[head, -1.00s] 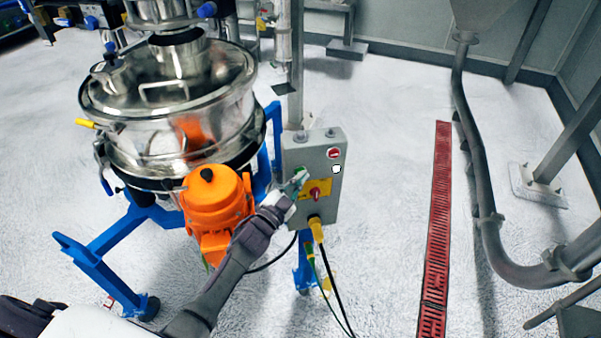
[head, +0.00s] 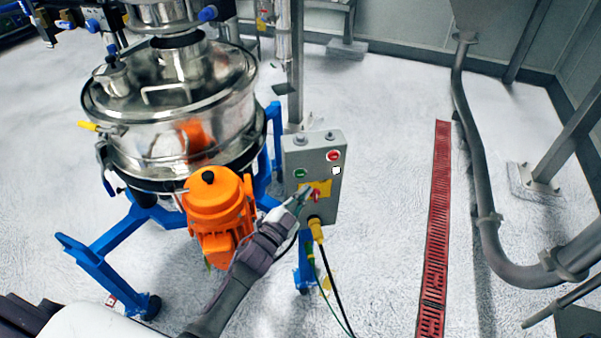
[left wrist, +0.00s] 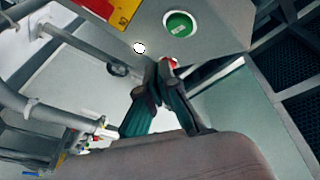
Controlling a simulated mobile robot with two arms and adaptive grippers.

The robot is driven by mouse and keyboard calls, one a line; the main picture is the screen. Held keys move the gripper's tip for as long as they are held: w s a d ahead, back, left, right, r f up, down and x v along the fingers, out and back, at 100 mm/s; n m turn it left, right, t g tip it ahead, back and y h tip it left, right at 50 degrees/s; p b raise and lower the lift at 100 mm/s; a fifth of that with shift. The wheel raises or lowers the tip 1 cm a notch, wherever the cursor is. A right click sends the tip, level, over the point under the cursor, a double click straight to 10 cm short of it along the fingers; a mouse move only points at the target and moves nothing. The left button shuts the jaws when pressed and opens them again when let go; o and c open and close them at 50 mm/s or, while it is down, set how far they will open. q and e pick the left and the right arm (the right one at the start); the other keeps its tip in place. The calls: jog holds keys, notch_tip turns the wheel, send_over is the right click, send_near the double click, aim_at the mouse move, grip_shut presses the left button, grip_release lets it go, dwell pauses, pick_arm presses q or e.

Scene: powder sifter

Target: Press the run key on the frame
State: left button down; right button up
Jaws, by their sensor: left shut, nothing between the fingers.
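The grey control box (head: 311,222) is mounted on the blue frame beside the sifter. Its round green key (head: 300,173), likely the run key, is on the upper left of its face. It also shows uncovered in the left wrist view (left wrist: 180,24), with a pale label too small to read. My left gripper (head: 303,193) is shut and empty, in front of the box and just below the green key in the head view. In the left wrist view its closed tips (left wrist: 163,68) appear apart from the green key. My right gripper is not in view.
A red button (head: 333,155), a small white lamp (head: 336,170) and a red switch (head: 316,195) on a yellow plate share the box face. The orange motor (head: 214,205) is close left of my forearm. Cables hang below the box.

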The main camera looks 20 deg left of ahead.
pick_arm(q)
jog(key=shift+s+d, duration=0.3)
jog(key=shift+s, duration=0.2)
jog(key=shift+s+d, duration=0.25)
jog(key=shift+s, duration=0.2)
jog(key=shift+f, duration=0.1)
jog(key=s+a+f+n+g+y, duration=0.1)
jog(key=s+f+n+g, duration=0.15)
jog(key=s+f, duration=0.55)
jog(key=s+a+f+n+g+y, duration=0.1)
jog(key=s+f+g, duration=0.2)
jog(key=f, duration=1)
jog(key=s+a+f+n+g+y, duration=0.1)
jog(key=s+f+n+g+y, duration=0.15)
jog(key=s+f, duration=0.55)
jog(key=s+a+f+n+g, duration=0.1)
jog(key=s+f+g, duration=0.4)
jog(key=s, duration=1)
jog(key=s+a+f+n+g, duration=0.1)
jog(key=s+a+f+g, duration=0.2)
jog(key=s+f, duration=0.9)
jog(key=s+g, duration=0.2)
jog(key=s, duration=0.1)
jog(key=shift+b, duration=0.35)
jog(key=shift+w+y, duration=0.1)
jog(key=shift+y, duration=0.15)
